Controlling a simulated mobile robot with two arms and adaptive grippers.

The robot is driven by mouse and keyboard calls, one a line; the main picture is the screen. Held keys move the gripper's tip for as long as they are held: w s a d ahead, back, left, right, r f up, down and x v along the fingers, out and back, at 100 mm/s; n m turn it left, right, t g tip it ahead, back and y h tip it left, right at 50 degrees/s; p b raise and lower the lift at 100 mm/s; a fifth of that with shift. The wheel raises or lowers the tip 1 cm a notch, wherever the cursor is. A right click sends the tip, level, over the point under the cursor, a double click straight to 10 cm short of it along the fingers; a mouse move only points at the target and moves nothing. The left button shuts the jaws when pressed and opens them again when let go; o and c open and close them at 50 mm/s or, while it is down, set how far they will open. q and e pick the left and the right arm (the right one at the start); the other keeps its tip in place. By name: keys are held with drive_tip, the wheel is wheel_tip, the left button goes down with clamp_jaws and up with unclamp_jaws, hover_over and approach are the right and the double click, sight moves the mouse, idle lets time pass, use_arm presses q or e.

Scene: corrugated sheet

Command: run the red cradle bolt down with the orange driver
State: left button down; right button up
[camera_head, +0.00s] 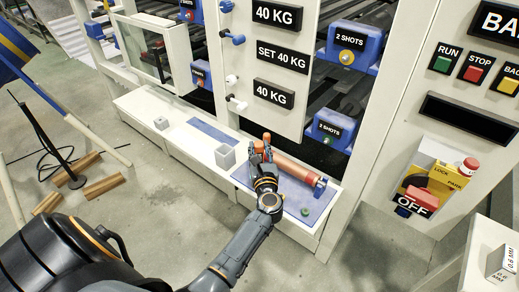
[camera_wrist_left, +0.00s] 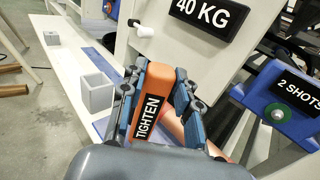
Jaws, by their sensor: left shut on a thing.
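The orange driver (camera_wrist_left: 160,82), labelled TIGHTEN, is between the fingers of my left gripper (camera_wrist_left: 160,100) in the left wrist view. In the head view my left gripper (camera_head: 263,155) holds it above the bench at the middle, and its orange end (camera_head: 266,137) shows past the fingertips. My right gripper is not in view.
A salmon roller (camera_head: 300,172) lies beside my left gripper over a blue mat (camera_head: 312,209). A grey open box (camera_wrist_left: 97,92) stands on the white bench (camera_head: 190,146). The white panel with 40 KG labels (camera_head: 279,17) rises close behind.

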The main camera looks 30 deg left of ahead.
use_arm(q)
drive_tip(key=shift+r, duration=0.1)
idle(0.8)
drive_tip(key=shift+f+b, duration=0.85)
drive_tip(key=shift+b, duration=0.2)
idle(0.6)
drive_tip(key=shift+s+d+f+b, duration=0.1)
drive_tip(key=shift+f+b, duration=0.35)
drive_tip(key=shift+f, duration=0.05)
drive_tip(key=shift+r, duration=0.15)
idle(0.3)
drive_tip(key=shift+r+p, duration=0.25)
drive_tip(key=shift+p, duration=0.2)
drive_tip(key=shift+r, duration=0.55)
